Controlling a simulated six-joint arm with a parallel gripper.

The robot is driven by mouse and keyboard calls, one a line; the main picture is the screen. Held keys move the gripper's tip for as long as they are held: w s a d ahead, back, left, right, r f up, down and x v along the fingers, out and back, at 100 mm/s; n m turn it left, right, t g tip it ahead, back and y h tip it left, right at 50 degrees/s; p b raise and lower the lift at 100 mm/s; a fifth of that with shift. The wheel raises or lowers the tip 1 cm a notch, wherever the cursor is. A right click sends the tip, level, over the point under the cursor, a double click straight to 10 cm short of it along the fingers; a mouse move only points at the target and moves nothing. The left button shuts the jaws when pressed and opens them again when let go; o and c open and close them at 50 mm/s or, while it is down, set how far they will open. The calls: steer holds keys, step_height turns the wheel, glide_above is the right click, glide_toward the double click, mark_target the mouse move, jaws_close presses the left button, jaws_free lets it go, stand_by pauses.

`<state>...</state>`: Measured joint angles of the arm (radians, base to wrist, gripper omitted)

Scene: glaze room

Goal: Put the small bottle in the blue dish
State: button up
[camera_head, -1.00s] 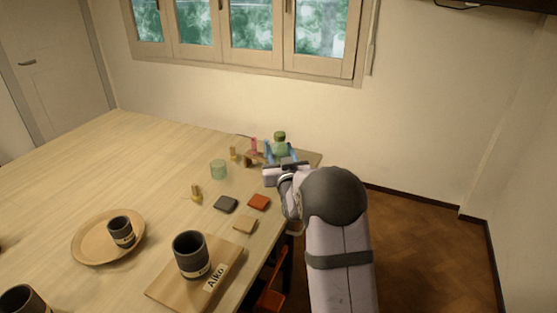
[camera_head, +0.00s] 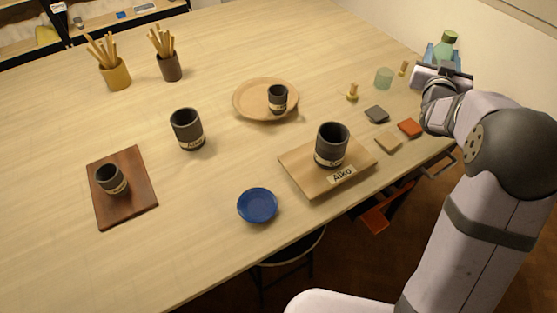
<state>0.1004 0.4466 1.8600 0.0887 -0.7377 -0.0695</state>
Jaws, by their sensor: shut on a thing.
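A small green bottle (camera_head: 447,41) with a rounded cap stands up between the blue fingers of my gripper (camera_head: 443,55) at the upper right. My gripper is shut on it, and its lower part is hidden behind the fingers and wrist. The blue dish (camera_head: 257,205) is a small, round, empty dish near the table's front edge, left of the board marked "Aiko". My gripper is far from the dish, to its upper right.
Between them, a dark cup (camera_head: 332,143) stands on a wooden board (camera_head: 309,188). A round tray (camera_head: 246,107) holds a smaller cup (camera_head: 278,98). Tiles, such as the orange one (camera_head: 409,128), and a green glass (camera_head: 383,78) lie near my arm.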

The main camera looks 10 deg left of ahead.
steer(key=s+a+r+n+y, duration=0.1)
steer(key=s+a, duration=0.4)
steer(key=a, duration=0.6)
steer(key=s+a+y+p, duration=0.1)
steer(key=s+a, duration=0.3)
steer(key=a, duration=0.6)
steer(key=s+a+r+n+y, duration=0.1)
steer(key=s+a, duration=0.4)
steer(key=a, duration=0.6)
steer(key=p, duration=0.2)
glide_above(257, 208)
steer(key=shift+f, duration=9.05)
